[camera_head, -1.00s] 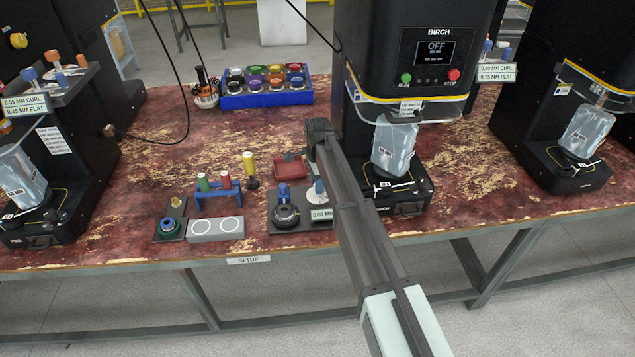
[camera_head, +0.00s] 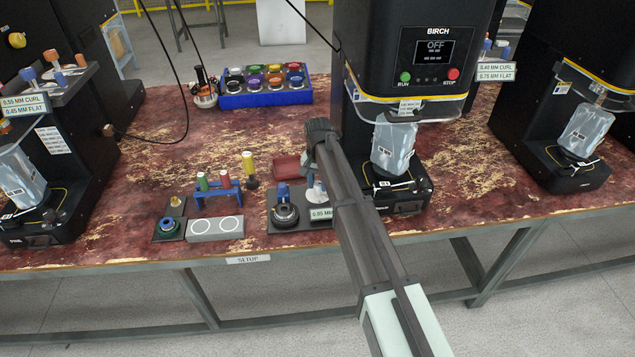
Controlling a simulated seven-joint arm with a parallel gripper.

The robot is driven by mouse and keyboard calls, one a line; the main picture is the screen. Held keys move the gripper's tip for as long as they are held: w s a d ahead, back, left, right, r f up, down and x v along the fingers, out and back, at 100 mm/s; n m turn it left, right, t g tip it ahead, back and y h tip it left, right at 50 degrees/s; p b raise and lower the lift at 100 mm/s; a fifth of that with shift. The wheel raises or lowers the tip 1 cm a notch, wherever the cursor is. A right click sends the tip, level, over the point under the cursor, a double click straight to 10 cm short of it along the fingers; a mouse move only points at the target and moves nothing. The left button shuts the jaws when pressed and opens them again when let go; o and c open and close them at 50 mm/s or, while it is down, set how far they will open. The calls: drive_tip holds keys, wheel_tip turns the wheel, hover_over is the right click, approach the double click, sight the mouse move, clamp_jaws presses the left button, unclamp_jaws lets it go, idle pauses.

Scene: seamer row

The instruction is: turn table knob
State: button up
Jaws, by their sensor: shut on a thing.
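The small dark setup plate (camera_head: 272,226) lies near the front edge of the table. Its right half carries a pale round dial with a knob (camera_head: 319,193), partly hidden by my arm. A label reading about 0.05 MM (camera_head: 320,213) sits in front of the dial; its last digit is hard to read. My gripper (camera_head: 313,179) points down at this knob and is shut on it, though my own wrist hides most of the fingers. A black ring with a blue knob (camera_head: 284,192) stands on the plate's left half, apart from my gripper.
A red tray (camera_head: 287,167) lies just behind the plate. To the left are a yellow-handled tool (camera_head: 249,168), a blue rack (camera_head: 219,190) and a grey block with two circles (camera_head: 215,229). The BIRCH machine (camera_head: 420,60), showing OFF, stands close on the right.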

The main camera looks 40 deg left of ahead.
drive_tip(key=n, duration=0.3)
drive_tip(key=shift+n, duration=0.3)
drive_tip(key=shift+w+d+n, duration=0.1)
drive_tip(key=shift+n, duration=1.8)
drive_tip(key=o, duration=1)
drive_tip(key=shift+o, duration=0.2)
